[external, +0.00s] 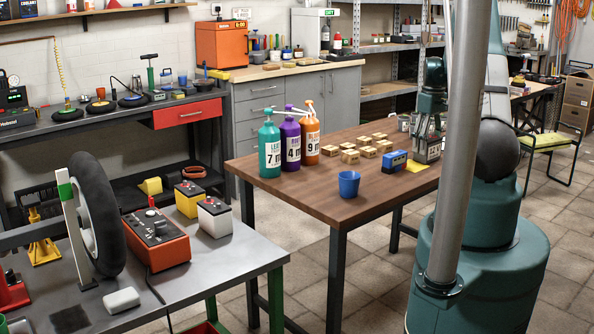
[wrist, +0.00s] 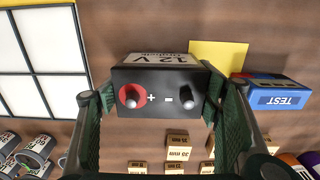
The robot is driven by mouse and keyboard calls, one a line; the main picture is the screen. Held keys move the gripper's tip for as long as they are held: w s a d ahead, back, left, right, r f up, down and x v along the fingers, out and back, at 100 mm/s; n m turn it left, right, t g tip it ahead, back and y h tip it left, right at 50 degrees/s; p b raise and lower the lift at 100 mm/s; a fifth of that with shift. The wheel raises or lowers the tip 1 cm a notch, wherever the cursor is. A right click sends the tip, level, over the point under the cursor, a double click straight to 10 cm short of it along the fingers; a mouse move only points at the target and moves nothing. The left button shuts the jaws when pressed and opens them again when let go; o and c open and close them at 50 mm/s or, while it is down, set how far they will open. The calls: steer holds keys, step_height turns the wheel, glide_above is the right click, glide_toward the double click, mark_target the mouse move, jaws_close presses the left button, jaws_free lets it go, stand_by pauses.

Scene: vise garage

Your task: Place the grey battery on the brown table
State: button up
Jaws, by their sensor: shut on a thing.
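My gripper (external: 431,112) points down over the right end of the brown table (external: 335,188). It is shut on the grey battery (external: 426,150), whose dark top with a red-ringed plus post and a minus post shows in the wrist view (wrist: 158,92). The fingers press on its two short sides, and a "12 V" label shows on its far face. The battery is upright, at or just above the tabletop; I cannot tell whether its base touches.
A yellow sheet (external: 423,187) and a blue TEST box (external: 393,161) lie close to the battery. Several small wooden blocks (external: 349,156), a blue cup (external: 348,184) and three spray bottles (external: 291,143) stand farther left. Yellow (external: 188,199) and white (external: 214,218) batteries sit on the metal bench.

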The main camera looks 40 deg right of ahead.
mark_target(429, 138)
steer(key=shift+f, duration=0.15)
steer(key=o, duration=1.5)
steer(key=shift+r, duration=0.25)
step_height(429, 138, up, 12)
steer(key=shift+f+p, duration=0.1)
steer(key=shift+p, duration=0.25)
